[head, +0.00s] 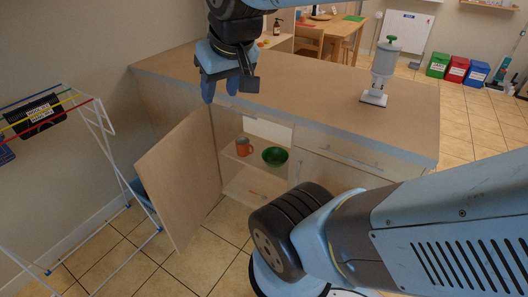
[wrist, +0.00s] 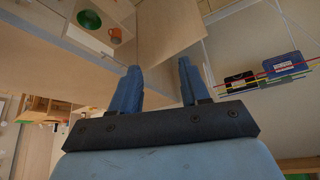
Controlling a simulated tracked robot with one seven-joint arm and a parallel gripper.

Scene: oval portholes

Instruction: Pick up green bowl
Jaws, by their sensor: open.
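The green bowl (head: 275,156) sits on the shelf inside the open cabinet, right of an orange mug (head: 243,146). The bowl also shows at the upper left of the wrist view (wrist: 90,19), with the orange mug (wrist: 115,35) beside it. My gripper (head: 221,92) is in front of the counter top's left part, above and left of the bowl and apart from it. In the wrist view its two blue fingers (wrist: 160,84) are spread with nothing between them.
The cabinet door (head: 180,180) stands open to the left of the opening. The counter top (head: 310,88) holds a white and green dispenser-like device (head: 382,70). A drying rack (head: 85,130) stands at the left. Tiled floor (head: 190,268) is clear before the cabinet.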

